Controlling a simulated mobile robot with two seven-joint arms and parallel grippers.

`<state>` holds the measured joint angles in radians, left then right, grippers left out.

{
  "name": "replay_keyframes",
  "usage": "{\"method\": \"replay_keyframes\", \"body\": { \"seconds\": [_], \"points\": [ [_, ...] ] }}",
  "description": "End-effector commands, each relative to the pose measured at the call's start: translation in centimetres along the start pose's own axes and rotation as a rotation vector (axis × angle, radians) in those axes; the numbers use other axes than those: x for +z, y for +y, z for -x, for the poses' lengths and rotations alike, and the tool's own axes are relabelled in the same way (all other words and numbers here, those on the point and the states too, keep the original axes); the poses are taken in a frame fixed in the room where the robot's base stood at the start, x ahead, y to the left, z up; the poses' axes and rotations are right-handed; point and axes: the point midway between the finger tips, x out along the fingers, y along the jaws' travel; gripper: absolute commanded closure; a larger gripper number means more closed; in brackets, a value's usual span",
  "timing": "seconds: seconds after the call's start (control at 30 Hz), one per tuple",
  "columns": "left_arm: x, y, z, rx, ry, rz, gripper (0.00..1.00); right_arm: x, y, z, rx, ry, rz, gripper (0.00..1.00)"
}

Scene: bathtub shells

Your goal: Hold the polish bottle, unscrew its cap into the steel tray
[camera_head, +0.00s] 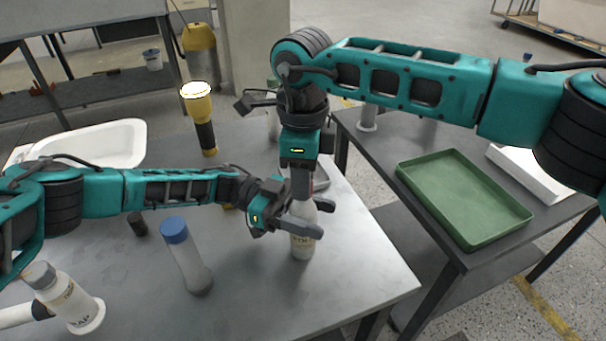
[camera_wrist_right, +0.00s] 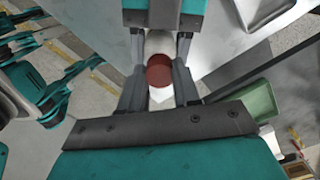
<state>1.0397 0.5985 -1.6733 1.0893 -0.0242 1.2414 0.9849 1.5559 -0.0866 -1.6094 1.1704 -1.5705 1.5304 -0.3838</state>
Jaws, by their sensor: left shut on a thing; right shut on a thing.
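The polish bottle (camera_head: 301,245), white with printed lettering, stands upright near the right front part of the grey table. My left gripper (camera_head: 309,222) is shut around its upper body from the left. My right gripper (camera_head: 302,192) points straight down over the bottle's top. In the right wrist view, its fingers (camera_wrist_right: 159,85) are shut on the dark red cap (camera_wrist_right: 160,71), with white bottle surface behind it. The cap is hidden in the head view. I cannot tell how far it is threaded. The steel tray (camera_head: 321,176) lies behind the right gripper, partly hidden; its corner shows in the right wrist view (camera_wrist_right: 262,12).
A blue-capped clear bottle (camera_head: 187,258) and a white soap bottle (camera_head: 70,300) stand left. A green tray (camera_head: 463,198) sits on the separate right table, across a gap.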

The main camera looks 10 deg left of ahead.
Motion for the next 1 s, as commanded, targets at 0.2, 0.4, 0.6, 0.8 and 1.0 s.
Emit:
{"method": "replay_keyframes", "body": {
  "seconds": [0.2, 0.4, 0.6, 0.8, 1.0],
  "points": [
    [0.06, 0.01, 0.01, 0.0, -0.001, 0.001, 1.0, 0.0, 0.05, 0.03, 0.001, 0.0, 0.422, 1.0],
    [0.06, 0.01, 0.01, -0.001, -0.001, 0.001, 1.0, -0.01, 0.06, 0.05, 0.001, -0.001, 0.808, 1.0],
    [0.06, 0.01, 0.01, -0.001, -0.001, 0.001, 1.0, -0.02, 0.07, 0.07, 0.001, -0.001, 1.195, 1.0],
    [0.06, 0.01, 0.01, -0.001, -0.001, 0.001, 1.0, -0.03, 0.07, 0.09, 0.001, -0.001, 1.548, 1.0],
    [0.06, 0.01, 0.01, -0.001, -0.001, 0.001, 1.0, -0.04, 0.07, 0.1, 0.001, -0.002, 1.702, 1.0]
  ]
}}
